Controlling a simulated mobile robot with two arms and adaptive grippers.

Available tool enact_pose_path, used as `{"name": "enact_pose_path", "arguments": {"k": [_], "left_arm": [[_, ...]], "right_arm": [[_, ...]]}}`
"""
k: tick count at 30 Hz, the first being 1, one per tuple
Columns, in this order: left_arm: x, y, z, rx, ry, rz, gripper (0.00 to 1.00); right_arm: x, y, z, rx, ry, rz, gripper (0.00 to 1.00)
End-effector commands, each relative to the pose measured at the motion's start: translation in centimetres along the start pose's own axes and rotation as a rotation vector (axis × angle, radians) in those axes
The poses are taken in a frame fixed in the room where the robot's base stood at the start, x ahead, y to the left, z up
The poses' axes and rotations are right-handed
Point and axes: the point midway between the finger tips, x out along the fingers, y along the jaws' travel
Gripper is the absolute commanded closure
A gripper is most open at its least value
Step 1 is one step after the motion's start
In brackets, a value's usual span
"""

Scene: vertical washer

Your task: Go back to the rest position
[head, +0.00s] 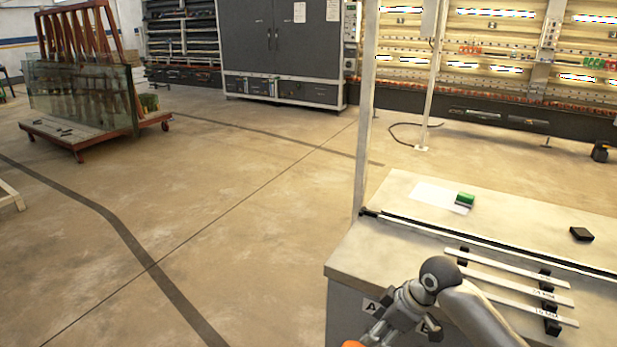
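One of my arms comes in from the bottom right, so I take it to be my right arm. Its grey links bend at a rounded dark joint in front of the workbench (395,215). Below that joint, a grey metal end part (403,306) points down and left. An orange piece shows at the bottom edge beside it. No clear fingertips show, so I cannot tell whether this gripper is open or shut. No held object is visible. My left arm and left gripper are out of the picture.
On the bench lie a green block (465,199) on white paper (432,194), a black block (581,234) and several white labelled strips (520,284). A rack with glass panes (80,95) stands far left, a dark cabinet (275,50) behind.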

Motion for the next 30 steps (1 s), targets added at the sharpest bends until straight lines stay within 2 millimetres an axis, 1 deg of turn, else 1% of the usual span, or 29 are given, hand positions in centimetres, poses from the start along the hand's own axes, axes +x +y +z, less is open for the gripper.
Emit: {"name": "enact_pose_path", "arguments": {"k": [1, 2, 3, 5, 6, 7, 9, 11, 12, 15, 18, 21, 30], "left_arm": [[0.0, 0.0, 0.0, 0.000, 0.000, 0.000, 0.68], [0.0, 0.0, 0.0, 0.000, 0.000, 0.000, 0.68], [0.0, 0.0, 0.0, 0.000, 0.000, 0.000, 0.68], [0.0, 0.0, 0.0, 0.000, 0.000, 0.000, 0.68], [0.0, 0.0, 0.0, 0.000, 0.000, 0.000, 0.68], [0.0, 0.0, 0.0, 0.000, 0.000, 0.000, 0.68], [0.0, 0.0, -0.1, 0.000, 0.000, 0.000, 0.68], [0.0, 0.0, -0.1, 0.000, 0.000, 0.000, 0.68], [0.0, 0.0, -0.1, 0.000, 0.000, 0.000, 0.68], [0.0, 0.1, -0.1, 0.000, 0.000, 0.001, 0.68], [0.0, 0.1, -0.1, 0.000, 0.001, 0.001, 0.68], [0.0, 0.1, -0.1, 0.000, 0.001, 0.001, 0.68], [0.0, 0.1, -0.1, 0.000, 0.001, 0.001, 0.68]], "right_arm": [[1.0, -1.4, 0.3, 0.004, -0.004, -0.009, 0.40], [1.5, -2.3, 0.6, 0.010, -0.005, -0.011, 0.40], [2.2, -3.6, 1.0, 0.021, -0.006, -0.009, 0.40], [3.4, -5.9, 1.7, 0.045, -0.008, -0.006, 0.40], [4.0, -7.4, 2.3, 0.067, -0.008, 0.000, 0.40], [4.4, -8.6, 2.7, 0.086, -0.009, 0.006, 0.40], [5.0, -11.1, 3.8, 0.137, -0.007, 0.023, 0.40], [5.2, -13.1, 4.9, 0.188, -0.006, 0.041, 0.40], [5.1, -14.2, 5.6, 0.227, -0.006, 0.055, 0.40], [4.6, -16.9, 7.7, 0.330, -0.010, 0.095, 0.40], [3.8, -18.7, 9.7, 0.426, -0.019, 0.137, 0.40], [2.8, -19.9, 11.4, 0.504, -0.032, 0.176, 0.40], [-0.2, -22.5, 15.9, 0.691, -0.078, 0.275, 0.40]]}}
